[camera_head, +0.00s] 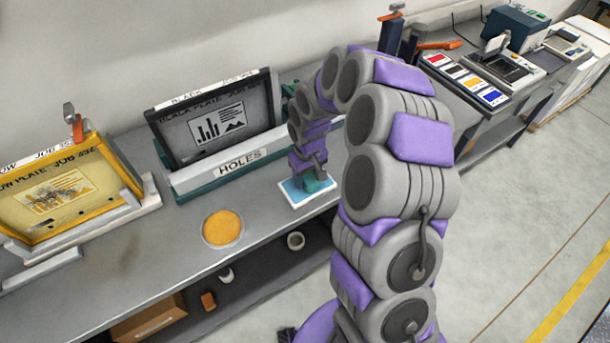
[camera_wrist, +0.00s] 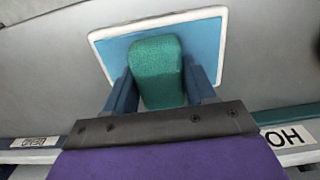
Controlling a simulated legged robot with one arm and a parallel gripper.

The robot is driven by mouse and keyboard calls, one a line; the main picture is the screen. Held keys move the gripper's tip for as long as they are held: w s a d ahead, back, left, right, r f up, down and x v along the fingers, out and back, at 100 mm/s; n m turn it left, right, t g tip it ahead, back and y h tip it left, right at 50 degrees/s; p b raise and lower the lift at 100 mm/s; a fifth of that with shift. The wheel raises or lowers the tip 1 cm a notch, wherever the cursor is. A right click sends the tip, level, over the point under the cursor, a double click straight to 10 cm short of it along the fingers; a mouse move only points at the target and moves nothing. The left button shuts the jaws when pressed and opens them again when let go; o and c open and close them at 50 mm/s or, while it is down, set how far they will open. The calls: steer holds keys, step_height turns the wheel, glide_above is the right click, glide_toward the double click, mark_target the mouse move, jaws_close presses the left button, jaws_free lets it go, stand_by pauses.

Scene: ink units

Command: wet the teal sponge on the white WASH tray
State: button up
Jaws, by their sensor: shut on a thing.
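The teal sponge (camera_wrist: 155,68) is between the two blue fingers of my gripper (camera_wrist: 158,90), which is shut on it. Behind the sponge in the wrist view is the WASH tray (camera_wrist: 95,38), with a white rim and a blue inside. In the head view the tray (camera_head: 290,195) lies on the bench, and my gripper (camera_head: 312,180) is over its right part with the sponge (camera_head: 318,185) low at the tray. I cannot tell whether the sponge touches the blue surface. No lettering shows on the tray.
A black plate frame (camera_head: 215,120) stands in the HOLES rack (camera_head: 235,160) just behind the tray. A yellow plate frame (camera_head: 65,190) stands at the left. A round yellow disc (camera_head: 223,228) lies on the grey bench (camera_head: 130,250). Bare bench surrounds the disc.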

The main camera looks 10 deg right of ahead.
mark_target(307, 175)
steer(key=shift+d, duration=0.15)
steer(key=shift+a, duration=0.25)
steer(key=shift+r, duration=0.45)
steer(key=shift+r+p, duration=1.6)
steer(key=shift+r, duration=1.45)
